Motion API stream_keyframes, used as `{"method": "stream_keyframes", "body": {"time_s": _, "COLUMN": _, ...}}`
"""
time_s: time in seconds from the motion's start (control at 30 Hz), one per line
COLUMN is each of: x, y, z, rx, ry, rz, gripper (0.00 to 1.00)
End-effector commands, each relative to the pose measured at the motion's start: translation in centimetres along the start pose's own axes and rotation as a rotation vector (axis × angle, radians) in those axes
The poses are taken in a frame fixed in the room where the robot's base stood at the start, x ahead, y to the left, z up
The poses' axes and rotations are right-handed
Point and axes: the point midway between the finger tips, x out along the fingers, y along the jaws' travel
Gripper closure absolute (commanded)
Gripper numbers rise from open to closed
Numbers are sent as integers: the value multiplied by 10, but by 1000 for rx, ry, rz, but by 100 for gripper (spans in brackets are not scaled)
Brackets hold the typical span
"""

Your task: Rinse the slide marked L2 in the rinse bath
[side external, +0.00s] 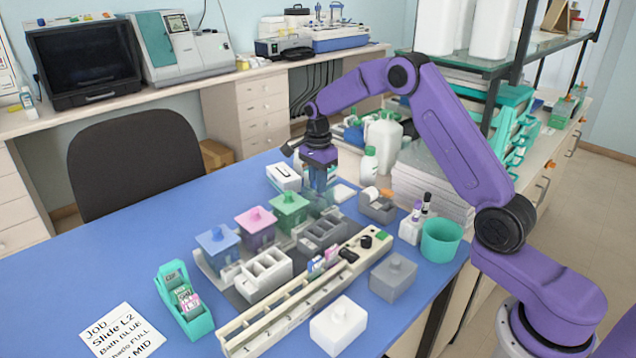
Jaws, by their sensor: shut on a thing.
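My gripper (320,183) points down behind the green-lidded bath at the back of the blue table. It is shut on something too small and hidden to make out. Baths with a blue lid (218,240), a pink lid (255,219) and a green lid (288,203) stand in a row. A teal holder (198,327) at front left contains labelled slides (186,297). More small coloured labels (322,262) show at the cream rail (268,318). I cannot read L2 on any slide or tell which vessel is the rinse bath.
A white slotted block (263,273) and a grey slotted block (322,234) stand between the baths and rail. Lidded white (338,326) and grey (393,278) boxes stand in front. A teal cup (441,239) is at right. A job card (122,333) lies left; the left table is clear.

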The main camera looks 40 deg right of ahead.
Motion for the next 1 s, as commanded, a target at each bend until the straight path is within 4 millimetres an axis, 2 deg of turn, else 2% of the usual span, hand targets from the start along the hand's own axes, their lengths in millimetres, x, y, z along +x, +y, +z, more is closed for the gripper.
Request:
{"method": "stream_keyframes", "body": {"time_s": 0.7, "x": -74, "y": -1, "z": 0, "rx": 0, "ry": 0, "rz": -5, "gripper": 100}}
{"method": "stream_keyframes", "body": {"time_s": 1.0, "x": -93, "y": 0, "z": 0, "rx": 0, "ry": 0, "rz": -2, "gripper": 100}}
